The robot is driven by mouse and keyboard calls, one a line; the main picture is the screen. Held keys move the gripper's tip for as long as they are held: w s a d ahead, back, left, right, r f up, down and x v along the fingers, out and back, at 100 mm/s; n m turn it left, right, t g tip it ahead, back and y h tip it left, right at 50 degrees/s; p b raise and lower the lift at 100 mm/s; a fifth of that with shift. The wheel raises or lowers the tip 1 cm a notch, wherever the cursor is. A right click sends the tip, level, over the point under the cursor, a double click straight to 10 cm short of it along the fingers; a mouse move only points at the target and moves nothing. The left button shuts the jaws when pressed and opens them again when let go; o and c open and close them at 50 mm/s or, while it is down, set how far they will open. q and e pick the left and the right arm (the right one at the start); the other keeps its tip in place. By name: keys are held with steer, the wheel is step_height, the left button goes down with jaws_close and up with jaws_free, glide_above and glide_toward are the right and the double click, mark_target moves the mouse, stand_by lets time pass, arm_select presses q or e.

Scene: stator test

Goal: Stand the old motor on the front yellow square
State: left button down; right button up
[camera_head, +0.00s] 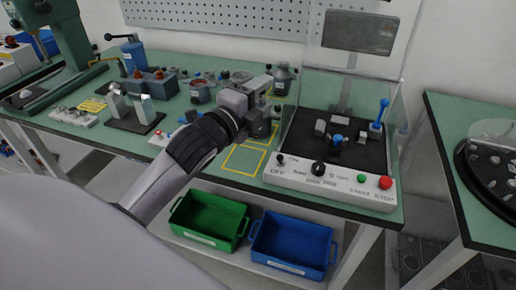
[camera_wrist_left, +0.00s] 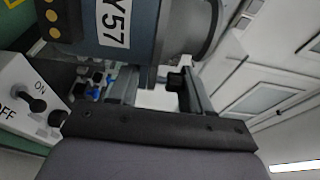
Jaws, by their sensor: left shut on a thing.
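My left gripper (camera_head: 256,92) is shut on the old motor (camera_head: 262,127), which is mostly hidden behind the gripper in the head view. In the left wrist view the motor (camera_wrist_left: 88,27) is a blue-grey body with a white label reading "Y57", close in front of the fingers (camera_wrist_left: 158,88). The front yellow square (camera_head: 244,160) is an outline on the green bench, with no object on it. The motor is beyond it, near a second yellow outline (camera_head: 272,140). I cannot tell whether the motor touches the bench. My right gripper is not in view.
A test stand (camera_head: 330,186) with knobs, buttons and a clear guard is close to the right of the squares. Tools and parts crowd the bench at left, including a black fixture (camera_head: 133,122). Green (camera_head: 208,222) and blue (camera_head: 291,243) bins sit below the front edge.

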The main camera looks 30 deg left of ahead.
arm_select(q)
steer(key=shift+f+b, duration=1.15)
steer(key=shift+f, duration=5.05)
steer(key=shift+f, duration=0.15)
steer(key=c, duration=0.8)
jaws_free()
steer(key=shift+f, duration=0.15)
